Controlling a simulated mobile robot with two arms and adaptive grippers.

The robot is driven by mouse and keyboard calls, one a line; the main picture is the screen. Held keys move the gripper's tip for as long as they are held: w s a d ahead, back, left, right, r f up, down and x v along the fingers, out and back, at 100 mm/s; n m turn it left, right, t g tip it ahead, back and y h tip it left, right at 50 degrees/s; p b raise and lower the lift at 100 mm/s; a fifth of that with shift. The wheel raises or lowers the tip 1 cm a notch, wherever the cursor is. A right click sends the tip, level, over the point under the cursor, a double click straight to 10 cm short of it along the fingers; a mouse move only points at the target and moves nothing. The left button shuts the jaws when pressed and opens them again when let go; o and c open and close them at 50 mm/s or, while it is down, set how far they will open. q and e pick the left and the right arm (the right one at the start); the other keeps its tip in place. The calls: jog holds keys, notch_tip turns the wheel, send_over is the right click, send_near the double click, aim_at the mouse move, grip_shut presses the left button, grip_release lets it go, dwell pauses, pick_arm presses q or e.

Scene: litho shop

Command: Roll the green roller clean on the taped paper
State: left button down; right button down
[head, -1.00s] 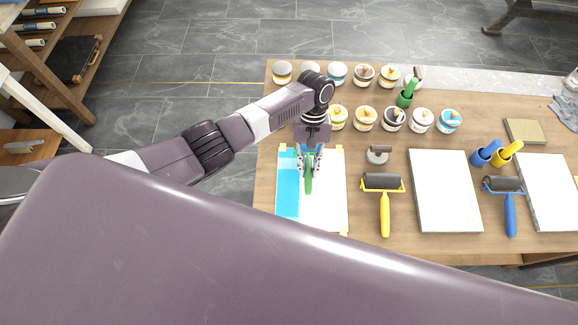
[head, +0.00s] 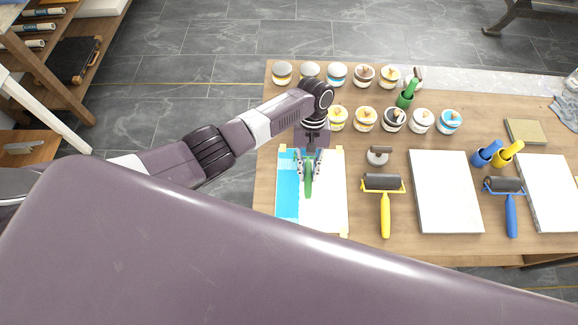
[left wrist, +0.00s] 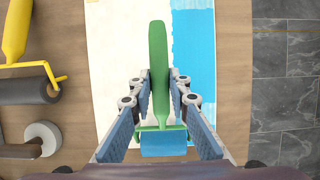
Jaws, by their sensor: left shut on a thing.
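The green roller (left wrist: 159,70) is held by its handle in my left gripper (left wrist: 160,75), which is shut on it. Its roller drum (left wrist: 164,145) looks blue in the left wrist view. In the head view the green handle (head: 308,180) shows below my left gripper (head: 309,163), over the paper. The taped paper (head: 325,210) lies on the table with tape at its corners. A blue painted band (head: 288,190) covers its left side in the head view, and the rest is white. I cannot tell whether the drum touches the paper. My right gripper is not in view.
A yellow roller (head: 384,205) and a small stand (head: 377,155) lie right of the paper. Farther right are a white slab (head: 445,190) and a blue roller (head: 511,210). Several ink tins (head: 365,118) stand in rows behind. The paper's left side is near the table edge.

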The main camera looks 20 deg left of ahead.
aim_at(309, 194)
pick_arm(q)
jog(key=s+p, duration=0.2)
jog(key=s+d+p, duration=0.1)
jog(key=shift+s+r, duration=0.1)
jog(key=shift+r, duration=0.2)
jog(key=shift+s+f, duration=0.15)
jog(key=shift+s, duration=0.15)
jog(key=s, duration=0.1)
jog(key=s+d+p, duration=0.1)
jog(key=shift+s+f, duration=0.15)
jog(key=shift+s, duration=0.2)
jog(key=shift+s+d, duration=0.35)
jog(key=shift+s, duration=1)
jog(key=shift+s+d, duration=0.3)
jog(key=shift+s, duration=1.05)
jog(key=shift+s+d, duration=0.35)
jog(key=shift+s, duration=1)
jog(key=s+d, duration=0.2)
jog(key=s, duration=0.5)
jog(key=shift+s+d, duration=0.25)
jog(key=shift+s, duration=0.15)
jog(key=shift+w, duration=0.1)
